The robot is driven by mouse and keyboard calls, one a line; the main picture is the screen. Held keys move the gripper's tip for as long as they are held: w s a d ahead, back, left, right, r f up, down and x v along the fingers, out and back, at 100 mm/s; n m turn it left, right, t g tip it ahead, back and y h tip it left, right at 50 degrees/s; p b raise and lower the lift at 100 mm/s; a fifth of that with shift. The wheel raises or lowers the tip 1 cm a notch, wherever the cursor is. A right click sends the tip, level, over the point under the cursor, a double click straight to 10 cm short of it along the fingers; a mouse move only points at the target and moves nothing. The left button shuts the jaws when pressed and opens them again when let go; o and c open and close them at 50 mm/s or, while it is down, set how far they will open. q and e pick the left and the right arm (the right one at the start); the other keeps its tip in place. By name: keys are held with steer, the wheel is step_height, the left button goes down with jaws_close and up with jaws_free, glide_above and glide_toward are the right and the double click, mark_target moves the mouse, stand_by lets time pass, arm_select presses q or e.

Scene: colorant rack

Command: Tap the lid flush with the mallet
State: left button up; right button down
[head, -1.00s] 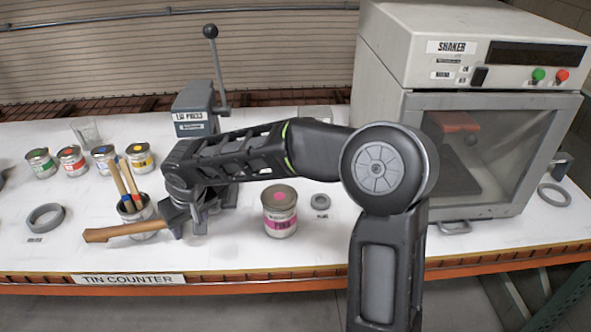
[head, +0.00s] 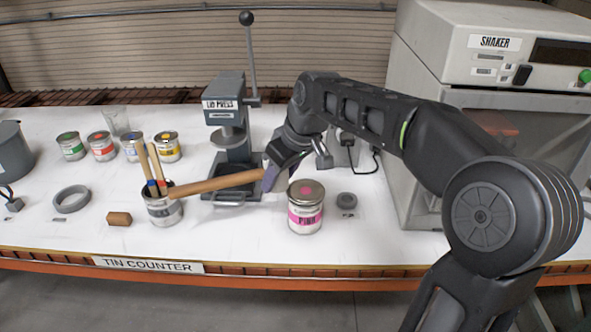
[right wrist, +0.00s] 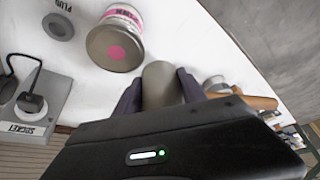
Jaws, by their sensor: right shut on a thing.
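The pink-labelled tin (head: 305,215) stands upright near the counter's front edge. Its grey lid (head: 306,190) with a pink dot sits on top; I cannot tell whether it is flush. The tin also shows in the right wrist view (right wrist: 115,40). My right gripper (head: 273,175) is shut on the mallet, just left of and above the tin, apart from it. The mallet's wooden handle (head: 215,184) points left. In the right wrist view, a grey cylinder (right wrist: 161,85), apparently the mallet head, shows between the fingers. My left gripper is not in view.
The handle's end overlaps a tin with brushes (head: 163,208) in the picture. The lid press (head: 228,115) stands behind, the shaker (head: 480,110) at right. A grey plug (head: 346,201) lies right of the pink tin. A wooden block (head: 119,219) lies at left.

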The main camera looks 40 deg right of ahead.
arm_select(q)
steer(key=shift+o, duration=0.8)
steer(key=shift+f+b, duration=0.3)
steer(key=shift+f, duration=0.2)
arm_select(e)
steer(key=shift+n+y, duration=0.3)
steer(key=shift+n, duration=0.3)
steer(key=s+d+r, duration=0.2)
steer(key=r, duration=0.1)
steer(key=shift+d+r, duration=0.15)
steer(key=shift+d, duration=0.05)
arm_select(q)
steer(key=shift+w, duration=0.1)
arm_select(e)
steer(key=shift+s+r, duration=0.15)
steer(key=shift+r, duration=0.2)
arm_select(q)
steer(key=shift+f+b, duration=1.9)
steer(key=shift+b, duration=0.05)
arm_select(e)
glide_above(290, 198)
steer(key=s, duration=0.1)
steer(key=shift+s+d+f, duration=0.1)
steer(key=shift+d+f, duration=0.05)
steer(key=shift+f, duration=1)
steer(key=shift+s+d+f, duration=0.1)
steer(key=shift+f, duration=1)
steer(key=shift+f, duration=0.1)
